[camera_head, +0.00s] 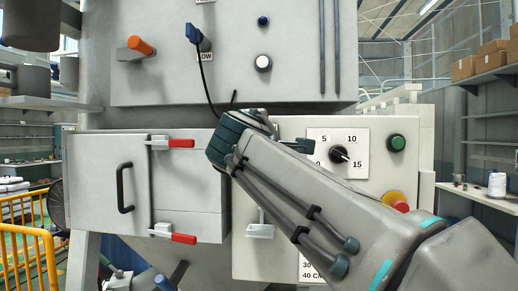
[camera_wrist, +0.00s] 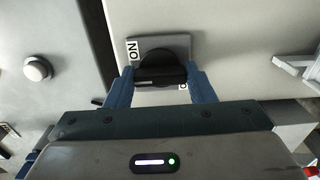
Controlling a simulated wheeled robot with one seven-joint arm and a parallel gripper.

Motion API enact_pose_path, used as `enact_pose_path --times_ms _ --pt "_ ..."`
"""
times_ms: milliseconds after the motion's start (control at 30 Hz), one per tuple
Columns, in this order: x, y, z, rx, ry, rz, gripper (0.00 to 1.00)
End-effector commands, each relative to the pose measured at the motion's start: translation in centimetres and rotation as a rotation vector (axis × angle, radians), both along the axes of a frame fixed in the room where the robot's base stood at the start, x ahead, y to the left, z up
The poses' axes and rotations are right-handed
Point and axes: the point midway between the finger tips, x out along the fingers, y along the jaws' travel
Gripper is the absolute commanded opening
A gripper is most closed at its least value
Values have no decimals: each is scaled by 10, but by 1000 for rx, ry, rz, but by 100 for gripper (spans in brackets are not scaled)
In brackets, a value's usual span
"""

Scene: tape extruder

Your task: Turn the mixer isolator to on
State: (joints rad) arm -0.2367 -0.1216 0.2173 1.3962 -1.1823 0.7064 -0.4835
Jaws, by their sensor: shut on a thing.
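The mixer isolator is a black rotary knob (camera_wrist: 160,66) on a grey plate (camera_wrist: 180,42) in the wrist view. A white ON label (camera_wrist: 132,50) sits at the plate's left edge, and a second label at its lower right is mostly hidden. My gripper (camera_wrist: 160,80) has its two blue fingers on either side of the knob's grip bar and is shut on it. The bar lies roughly level across the wrist view. In the head view my arm hides the isolator and my fingertips.
A dial with numbers (camera_head: 339,154), a green button (camera_head: 397,142) and a red-yellow stop button (camera_head: 396,201) are near my arm. Left are a door with a black handle (camera_head: 124,187) and red-handled latches (camera_head: 181,143). An orange-handled lever (camera_head: 138,46) sticks out above.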

Motion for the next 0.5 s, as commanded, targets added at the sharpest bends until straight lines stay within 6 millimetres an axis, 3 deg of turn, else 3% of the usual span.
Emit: enact_pose_path --times_ms 500 --pt "0 0 -1 40 -6 0 26"
